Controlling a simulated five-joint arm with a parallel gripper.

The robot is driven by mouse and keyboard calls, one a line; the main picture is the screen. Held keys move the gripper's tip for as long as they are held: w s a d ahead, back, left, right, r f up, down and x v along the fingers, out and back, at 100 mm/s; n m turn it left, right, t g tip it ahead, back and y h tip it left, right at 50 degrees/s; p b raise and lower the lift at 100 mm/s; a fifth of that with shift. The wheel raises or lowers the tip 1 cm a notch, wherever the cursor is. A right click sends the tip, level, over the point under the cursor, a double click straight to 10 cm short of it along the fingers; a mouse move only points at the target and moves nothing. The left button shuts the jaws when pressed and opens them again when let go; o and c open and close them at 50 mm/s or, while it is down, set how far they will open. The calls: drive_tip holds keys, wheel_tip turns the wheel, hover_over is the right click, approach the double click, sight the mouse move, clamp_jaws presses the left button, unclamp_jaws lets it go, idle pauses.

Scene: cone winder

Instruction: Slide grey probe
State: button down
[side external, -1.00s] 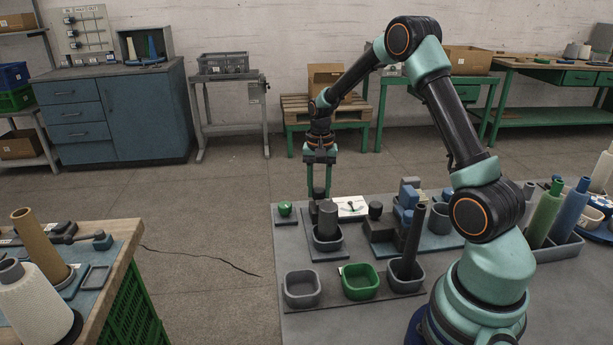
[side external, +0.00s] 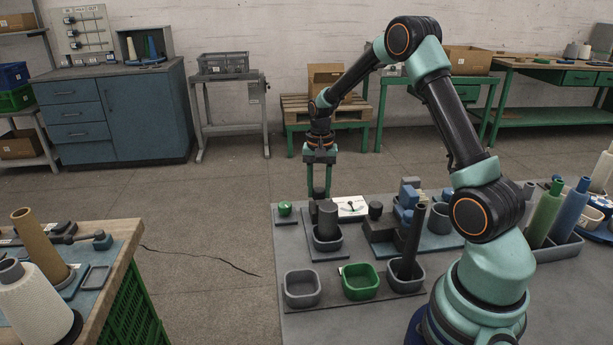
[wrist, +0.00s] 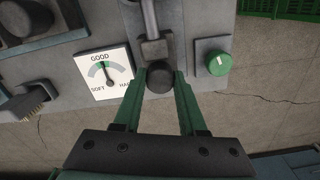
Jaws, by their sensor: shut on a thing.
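The grey probe (wrist: 160,78) shows in the wrist view as a dark round knob between the green fingers of my gripper (wrist: 162,84). A grey block and rod (wrist: 151,28) extend from it toward the top of the view. In the side external view my gripper (side external: 319,194) points down at the far left of the grey table, shut on the probe. A white gauge card (wrist: 104,70) marked GOOD, SOFT and HARD lies left of the probe. Its needle points up near the green band. The card also shows in the side external view (side external: 350,206).
A green knob (wrist: 218,64) on a grey plate sits right of the probe. Grey and green bins (side external: 361,282) line the table's front. Floor lies beyond the table edge.

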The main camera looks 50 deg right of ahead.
drive_tip(key=shift+r, duration=0.1)
drive_tip(key=shift+w+d, duration=1.25)
drive_tip(key=shift+c, duration=2.3)
unclamp_jaws()
drive_tip(key=shift+a, duration=0.1)
wheel_tip(320, 180, up, 12)
drive_tip(key=shift+s+r, duration=0.1)
